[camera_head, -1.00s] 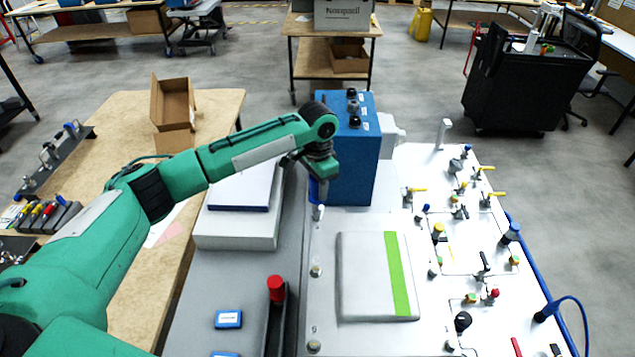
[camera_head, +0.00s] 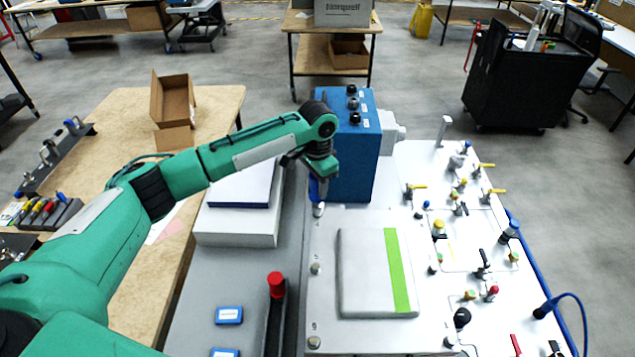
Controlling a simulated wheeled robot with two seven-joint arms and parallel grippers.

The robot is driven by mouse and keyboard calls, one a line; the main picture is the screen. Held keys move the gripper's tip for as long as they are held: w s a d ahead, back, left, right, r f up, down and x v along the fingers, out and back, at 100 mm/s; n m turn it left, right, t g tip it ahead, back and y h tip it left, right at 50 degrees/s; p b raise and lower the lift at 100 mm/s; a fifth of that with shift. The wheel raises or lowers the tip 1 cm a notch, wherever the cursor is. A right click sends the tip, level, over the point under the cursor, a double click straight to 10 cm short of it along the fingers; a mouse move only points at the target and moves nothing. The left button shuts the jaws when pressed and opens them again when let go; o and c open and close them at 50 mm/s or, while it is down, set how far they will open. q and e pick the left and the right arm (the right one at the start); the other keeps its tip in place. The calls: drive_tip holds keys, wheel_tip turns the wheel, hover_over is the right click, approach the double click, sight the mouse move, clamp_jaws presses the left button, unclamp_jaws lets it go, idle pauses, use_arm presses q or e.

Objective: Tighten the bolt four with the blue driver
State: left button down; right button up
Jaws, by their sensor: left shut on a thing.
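My left gripper (camera_head: 318,172) points down in front of the blue box. It is shut on the blue driver (camera_head: 316,189), which stands about upright with its silver tip (camera_head: 318,210) at the back left corner of the white plate. The bolt under the tip is hidden by it or too small to tell. Two other silver bolts show along the plate's left edge, one in the middle (camera_head: 316,268) and one at the front (camera_head: 314,342). Another bolt (camera_head: 449,342) sits at the front right corner. My right gripper is not in view.
A blue box (camera_head: 352,160) with black knobs stands just behind and right of the driver. A grey panel with a green stripe (camera_head: 398,270) lies on the plate. A red-capped post (camera_head: 276,285) stands left of it. Valves and fittings fill the white board (camera_head: 430,160) on the right.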

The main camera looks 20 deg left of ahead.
use_arm(q)
drive_tip(key=shift+f, duration=0.75)
drive_tip(key=c, duration=1.8)
unclamp_jaws()
clamp_jaws()
drive_tip(key=shift+r+m+p, duration=0.15)
drive_tip(key=shift+m+p, duration=0.3)
drive_tip(key=shift+m, duration=0.65)
drive_tip(key=m+p, duration=0.1)
drive_tip(key=m, duration=0.8)
drive_tip(key=shift+m+p, duration=0.4)
drive_tip(key=m, duration=0.5)
drive_tip(key=shift+f, duration=0.2)
drive_tip(key=shift+o, duration=2.1)
unclamp_jaws()
drive_tip(key=shift+m, duration=0.7)
drive_tip(key=o, duration=0.3)
